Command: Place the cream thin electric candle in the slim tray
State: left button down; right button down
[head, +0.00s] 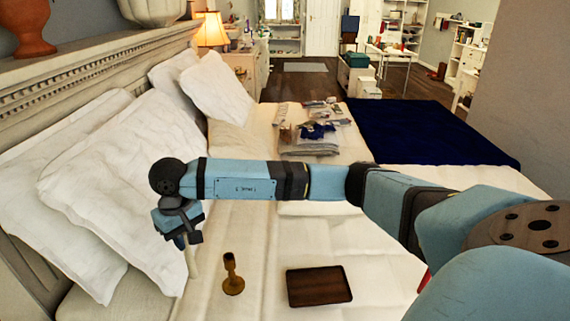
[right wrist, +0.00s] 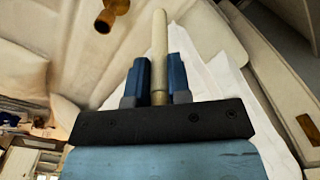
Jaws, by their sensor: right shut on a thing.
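The cream thin electric candle (right wrist: 159,42) is between the two blue fingers of my right gripper (right wrist: 159,78) in the right wrist view. The gripper is shut on it, and the candle sticks out past the fingertips. In the head view my right gripper (head: 186,236) points down over the left side of the bed, and the pale candle (head: 192,262) hangs below it. The slim tray (head: 319,287), dark brown and rectangular, lies flat on the bed to the right of the gripper. It looks empty. My left gripper is out of view.
A brass candlestick (head: 232,276) stands on the bed between the candle and the tray; it also shows in the right wrist view (right wrist: 112,12). White pillows (head: 125,185) lie at the left. Folded clothes (head: 308,140) lie farther back, beside a dark blue blanket (head: 430,132).

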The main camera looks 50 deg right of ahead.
aim_at(318, 286)
jog(key=i+l+z, duration=0.1)
jog(key=z, duration=1)
jog(key=i+j, duration=0.15)
jog(key=i, duration=0.2)
